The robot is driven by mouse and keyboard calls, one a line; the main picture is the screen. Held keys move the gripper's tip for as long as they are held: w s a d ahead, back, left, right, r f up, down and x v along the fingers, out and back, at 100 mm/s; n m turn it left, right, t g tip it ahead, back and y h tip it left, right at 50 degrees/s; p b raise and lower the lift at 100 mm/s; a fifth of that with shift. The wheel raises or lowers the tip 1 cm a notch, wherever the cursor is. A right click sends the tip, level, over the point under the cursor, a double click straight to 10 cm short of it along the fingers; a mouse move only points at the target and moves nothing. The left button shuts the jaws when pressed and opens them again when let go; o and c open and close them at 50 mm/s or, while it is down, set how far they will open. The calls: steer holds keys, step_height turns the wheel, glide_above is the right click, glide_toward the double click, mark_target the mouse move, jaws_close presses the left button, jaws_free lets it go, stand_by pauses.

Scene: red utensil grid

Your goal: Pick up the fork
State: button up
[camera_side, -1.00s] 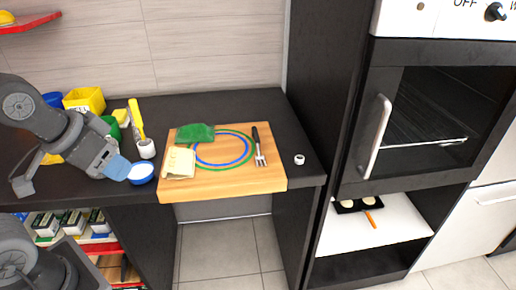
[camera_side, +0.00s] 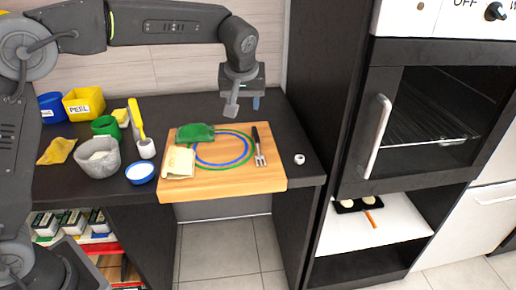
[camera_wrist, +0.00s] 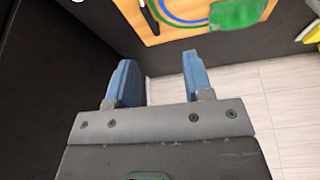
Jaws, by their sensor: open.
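The fork (camera_side: 259,147) has a dark handle and a silvery head. It lies on the right side of the wooden board (camera_side: 230,183), right of the green and blue rings, with its tines toward the front. My gripper (camera_side: 243,108) is above the back edge of the board, behind and a little left of the fork, pointing down. It is open and empty. In the wrist view my gripper (camera_wrist: 155,85) shows two blue-tipped fingers spread apart.
A green cloth (camera_side: 195,133) and a pale yellow cloth (camera_side: 179,162) lie on the board's left. A blue-rimmed bowl (camera_side: 140,173), a grey bowl (camera_side: 98,158) and a yellow-handled brush (camera_side: 136,120) stand left of it. A small white cup (camera_side: 299,159) sits to the right.

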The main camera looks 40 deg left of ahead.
mark_target(258, 140)
steer(key=shift+n+y, duration=0.3)
steer(key=shift+n, duration=0.5)
steer(key=w+d+x, duration=0.1)
steer(key=x, duration=0.5)
steer(key=d+x, duration=0.1)
steer(key=x, duration=0.5)
steer(key=w+d+x, duration=0.1)
steer(key=x, duration=0.6)
steer(key=shift+w, duration=0.35)
steer(key=shift+c, duration=0.4)
jaws_close()
